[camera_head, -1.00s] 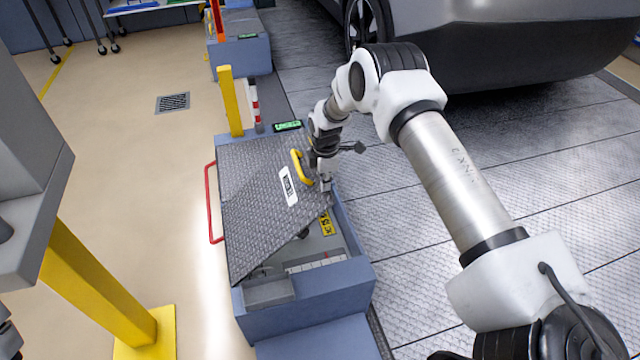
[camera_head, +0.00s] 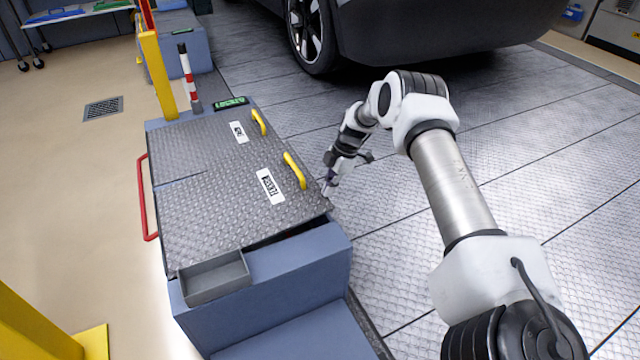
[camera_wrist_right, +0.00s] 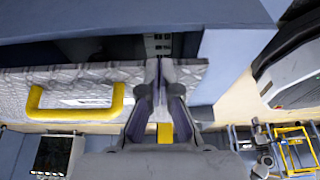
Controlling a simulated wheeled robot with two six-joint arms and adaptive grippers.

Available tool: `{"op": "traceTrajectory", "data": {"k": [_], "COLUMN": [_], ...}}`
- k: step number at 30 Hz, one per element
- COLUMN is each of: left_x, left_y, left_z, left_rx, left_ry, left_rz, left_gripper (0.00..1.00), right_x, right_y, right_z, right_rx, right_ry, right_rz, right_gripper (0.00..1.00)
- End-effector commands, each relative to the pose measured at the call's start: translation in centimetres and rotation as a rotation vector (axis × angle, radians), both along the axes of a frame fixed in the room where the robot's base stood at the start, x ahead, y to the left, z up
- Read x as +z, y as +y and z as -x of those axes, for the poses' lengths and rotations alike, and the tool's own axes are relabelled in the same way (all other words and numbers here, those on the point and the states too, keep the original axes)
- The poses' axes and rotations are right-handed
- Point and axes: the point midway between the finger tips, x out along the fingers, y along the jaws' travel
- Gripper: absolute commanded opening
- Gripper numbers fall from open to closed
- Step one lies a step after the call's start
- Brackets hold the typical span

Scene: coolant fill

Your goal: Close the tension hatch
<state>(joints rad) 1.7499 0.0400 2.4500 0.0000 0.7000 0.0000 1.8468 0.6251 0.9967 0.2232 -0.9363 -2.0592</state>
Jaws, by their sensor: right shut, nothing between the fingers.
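The near hatch (camera_head: 235,212) is a grey tread-plate panel with a yellow handle (camera_head: 294,170) and a white label too small to read surely. It lies nearly flat over the blue cabinet, with a dark gap under its near edge. My right gripper (camera_head: 326,190) is at the hatch's right edge, beyond the handle, with its fingers shut and empty. In the right wrist view, the shut fingers (camera_wrist_right: 160,65) are against or very near the panel's edge, and the yellow handle (camera_wrist_right: 75,112) is to their left. Contact is unclear. My left gripper is out of view.
A far hatch (camera_head: 200,140) with its own yellow handle lies flat beyond it. A grey tray (camera_head: 213,278) sits on the cabinet's front edge. A red rail (camera_head: 146,195) runs along the left side; a yellow post (camera_head: 158,75) stands behind. Metal floor right of the cabinet is clear.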

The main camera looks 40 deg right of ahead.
Motion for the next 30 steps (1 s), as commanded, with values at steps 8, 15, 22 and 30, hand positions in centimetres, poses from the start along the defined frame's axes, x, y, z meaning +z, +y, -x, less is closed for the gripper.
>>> {"op": "traceTrajectory", "data": {"k": [8,15,22,30], "left_x": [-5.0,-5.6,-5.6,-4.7], "left_y": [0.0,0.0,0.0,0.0], "left_z": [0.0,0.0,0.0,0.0], "left_rx": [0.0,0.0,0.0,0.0], "left_ry": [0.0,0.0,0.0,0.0], "left_rz": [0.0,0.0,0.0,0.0], "left_gripper": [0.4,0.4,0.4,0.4], "right_x": [-5.6,-6.5,-6.7,-5.5], "right_y": [-0.5,-0.6,-0.5,0.0], "right_z": [0.1,0.2,0.3,0.1], "right_rx": [0.0,0.001,0.001,0.001], "right_ry": [0.0,0.002,0.006,0.004], "right_rz": [0.0,0.0,0.002,0.002], "right_gripper": [0.0,0.0,0.0,0.0]}}
